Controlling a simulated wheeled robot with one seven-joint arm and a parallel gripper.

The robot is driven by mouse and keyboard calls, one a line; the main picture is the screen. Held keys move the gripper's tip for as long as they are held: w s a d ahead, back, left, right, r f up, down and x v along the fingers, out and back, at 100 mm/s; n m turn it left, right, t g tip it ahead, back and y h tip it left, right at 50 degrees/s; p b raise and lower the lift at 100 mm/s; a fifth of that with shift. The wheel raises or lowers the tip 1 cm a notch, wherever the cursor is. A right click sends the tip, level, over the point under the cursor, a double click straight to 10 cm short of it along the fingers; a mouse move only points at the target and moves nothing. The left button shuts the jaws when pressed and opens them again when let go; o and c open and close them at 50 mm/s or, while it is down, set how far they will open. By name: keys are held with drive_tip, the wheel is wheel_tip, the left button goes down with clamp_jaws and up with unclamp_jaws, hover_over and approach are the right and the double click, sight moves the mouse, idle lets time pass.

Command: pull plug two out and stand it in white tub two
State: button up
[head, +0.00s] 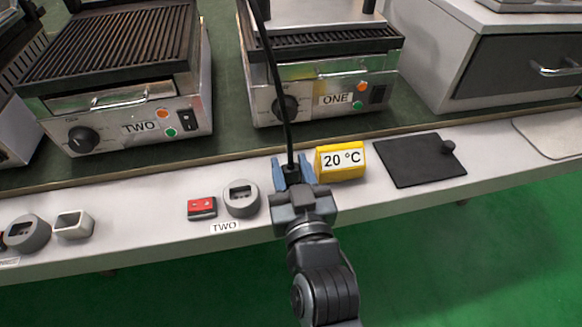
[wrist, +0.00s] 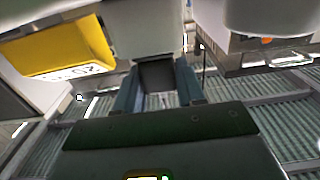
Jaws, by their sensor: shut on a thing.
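My gripper (head: 292,172) has blue fingers shut on a dark plug (head: 291,176), whose black cable runs up past the grill marked ONE. In the wrist view the fingers (wrist: 158,88) flank a dark grey block (wrist: 157,78), apparently the plug. A pale body (wrist: 148,35) lies just beyond it, perhaps a white tub; my gripper hides that spot in the head view. I cannot tell whether the plug is in it. The round grey socket (head: 241,199) above the TWO label stands empty, left of my gripper. A white square tub (head: 73,225) stands far left.
A yellow 20 °C block (head: 340,162) stands close right of my gripper, and a black plate (head: 419,160) lies further right. A red switch (head: 202,207) sits left of the socket. Grills TWO (head: 125,110) and ONE (head: 325,85) stand behind the ledge.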

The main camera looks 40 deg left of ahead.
drive_tip(key=shift+f+b, duration=0.45)
drive_tip(key=shift+f, duration=0.05)
drive_tip(key=o, duration=1.1)
drive_tip(key=shift+o, duration=0.2)
drive_tip(key=v, duration=0.8)
drive_tip(key=shift+a, duration=0.1)
